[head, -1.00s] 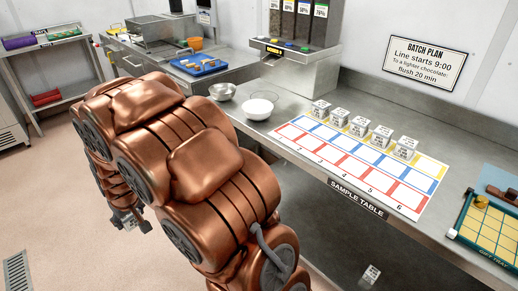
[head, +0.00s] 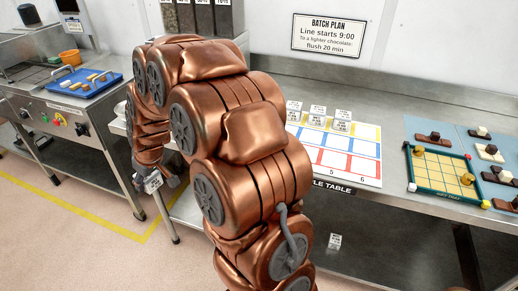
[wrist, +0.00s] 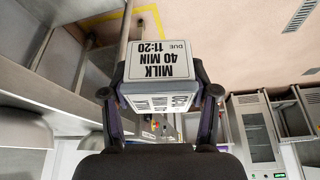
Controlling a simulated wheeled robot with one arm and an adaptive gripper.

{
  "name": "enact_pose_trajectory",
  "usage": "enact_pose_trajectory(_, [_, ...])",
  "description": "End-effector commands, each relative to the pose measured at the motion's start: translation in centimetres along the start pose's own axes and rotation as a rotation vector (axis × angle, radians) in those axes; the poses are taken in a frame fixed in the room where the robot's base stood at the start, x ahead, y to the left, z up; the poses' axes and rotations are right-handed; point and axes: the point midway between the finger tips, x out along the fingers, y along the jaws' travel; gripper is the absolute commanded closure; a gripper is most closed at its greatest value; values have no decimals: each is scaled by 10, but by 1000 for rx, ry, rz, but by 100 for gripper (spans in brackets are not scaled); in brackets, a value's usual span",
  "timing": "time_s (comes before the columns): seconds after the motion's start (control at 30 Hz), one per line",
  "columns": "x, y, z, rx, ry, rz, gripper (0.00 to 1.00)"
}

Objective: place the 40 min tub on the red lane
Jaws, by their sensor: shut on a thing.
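My gripper (wrist: 160,115) is shut on a white tub (wrist: 160,65) whose label reads "MILK 40 MIN", due 11:20. In the head view the held tub (head: 153,182) hangs beside my arm, in front of the sample table and below its top. The lane mat (head: 374,137) lies on the table with yellow, blue and red rows. The red lane (head: 346,164) is the row nearest the front edge; its cells by numbers 5 and 6 show empty. My arm hides the mat's left part.
Several labelled tubs (head: 341,121) stand along the yellow row. Another tub (head: 335,241) is on the lower shelf. A gift tray (head: 441,194) and chocolates are to the right. A counter with a blue tray (head: 85,82) is at left. The table's front edge lies between gripper and mat.

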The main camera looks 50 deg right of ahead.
Motion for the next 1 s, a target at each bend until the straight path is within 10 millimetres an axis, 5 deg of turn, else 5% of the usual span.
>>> enact_pose_trajectory(0.27, [-58,100,33,-64,4,-28,79])
enact_pose_trajectory(0.6, [-136,206,120,-142,3,-57,79])
enact_pose_trajectory(0.8, [-170,237,168,-170,0,-70,79])
enact_pose_trajectory(1.0, [-179,246,183,-184,-3,-76,79])
